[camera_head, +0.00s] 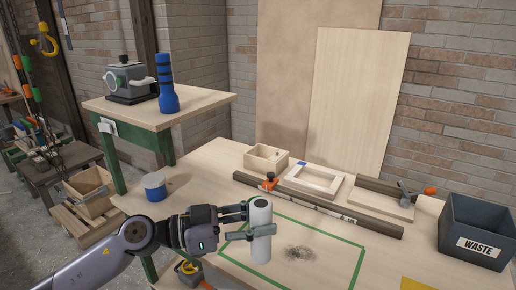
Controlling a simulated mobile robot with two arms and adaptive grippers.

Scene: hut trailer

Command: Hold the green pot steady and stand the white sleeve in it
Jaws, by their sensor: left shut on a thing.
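The white sleeve (259,252) is an upright white cylinder at the lower middle of the head view. My left gripper (257,231) comes in from the left and is shut on it, with fingers across its upper half. The sleeve's lower end overlaps the left part of the green outline on the table; I cannot tell whether it touches the surface. I see no green pot in this view. My right gripper is not in view.
The workbench (215,158) has a green taped outline (335,236) around a dark smudge. Behind lie a long dark rail (330,208), a wooden frame (313,180) and a small wooden box (266,158). A waste bin (477,229) stands right, a blue-and-white tub (155,187) left.

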